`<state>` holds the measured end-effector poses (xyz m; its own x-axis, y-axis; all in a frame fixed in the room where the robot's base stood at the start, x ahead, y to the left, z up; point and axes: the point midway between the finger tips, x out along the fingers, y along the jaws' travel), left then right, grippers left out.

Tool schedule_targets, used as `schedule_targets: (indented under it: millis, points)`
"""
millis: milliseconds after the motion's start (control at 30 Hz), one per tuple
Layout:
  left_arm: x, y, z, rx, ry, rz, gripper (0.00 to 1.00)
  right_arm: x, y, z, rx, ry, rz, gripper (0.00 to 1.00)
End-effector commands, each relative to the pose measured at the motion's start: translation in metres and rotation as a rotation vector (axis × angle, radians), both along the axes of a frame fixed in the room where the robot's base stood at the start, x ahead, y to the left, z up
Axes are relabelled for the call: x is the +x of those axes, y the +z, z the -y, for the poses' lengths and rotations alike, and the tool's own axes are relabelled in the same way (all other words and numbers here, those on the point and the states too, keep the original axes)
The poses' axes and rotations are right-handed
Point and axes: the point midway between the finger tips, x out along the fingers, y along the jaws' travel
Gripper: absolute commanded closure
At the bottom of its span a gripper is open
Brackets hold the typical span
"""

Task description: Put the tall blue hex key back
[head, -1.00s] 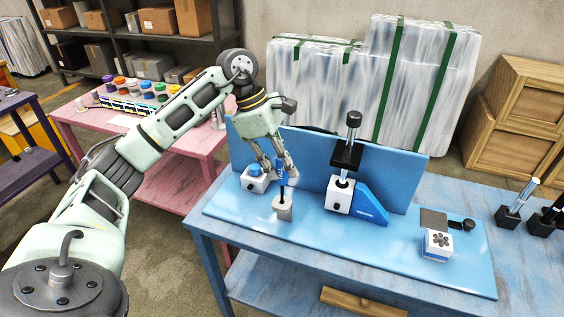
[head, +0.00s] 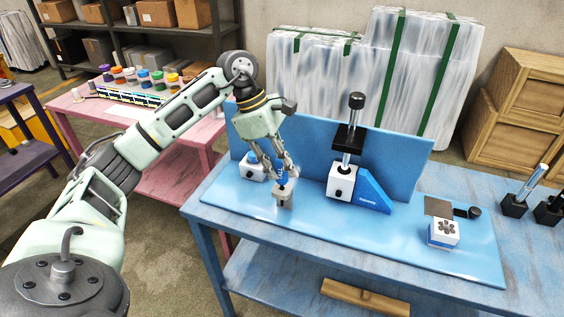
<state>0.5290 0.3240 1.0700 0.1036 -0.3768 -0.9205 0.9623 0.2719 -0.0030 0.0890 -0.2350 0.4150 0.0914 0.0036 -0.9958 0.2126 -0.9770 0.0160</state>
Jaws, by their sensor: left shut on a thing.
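My left gripper (head: 283,180) points down at the left part of the blue work board. It is shut on the tall blue hex key (head: 281,173), of which only a small blue part shows between the fingers. Directly below is a small grey-beige holder block (head: 284,199). The fingertips are close to its top. The lower end of the key is hidden by the fingers and block, so I cannot tell how deep it sits. My right gripper is not in view.
A white-and-blue unit (head: 252,168) stands behind the gripper. A press-like fixture (head: 342,182) with a black knob stands to the right. A small white-and-blue block (head: 443,233) is farther right. The blue board (head: 385,235) is clear between them.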

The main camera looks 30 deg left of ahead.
Motion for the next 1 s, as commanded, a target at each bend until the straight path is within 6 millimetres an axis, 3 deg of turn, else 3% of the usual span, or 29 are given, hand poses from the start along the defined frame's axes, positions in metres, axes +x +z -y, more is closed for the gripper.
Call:
schedule_targets:
  millis: [367,400,600,833,1000]
  points:
    - [0.000,-0.019,0.000,0.000,0.000,0.000,1.00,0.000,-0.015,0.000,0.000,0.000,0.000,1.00]
    - [0.000,-0.017,0.000,0.000,-0.001,0.000,0.79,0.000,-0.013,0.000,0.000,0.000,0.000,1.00]
    - [0.000,-0.017,0.000,0.000,0.000,0.000,0.62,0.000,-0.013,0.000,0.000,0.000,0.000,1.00]
    - [0.000,-0.017,0.000,0.000,0.000,0.000,0.60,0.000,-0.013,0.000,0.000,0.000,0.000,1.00]
    - [0.000,-0.017,0.000,0.001,0.000,-0.001,0.46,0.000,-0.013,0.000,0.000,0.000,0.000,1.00]
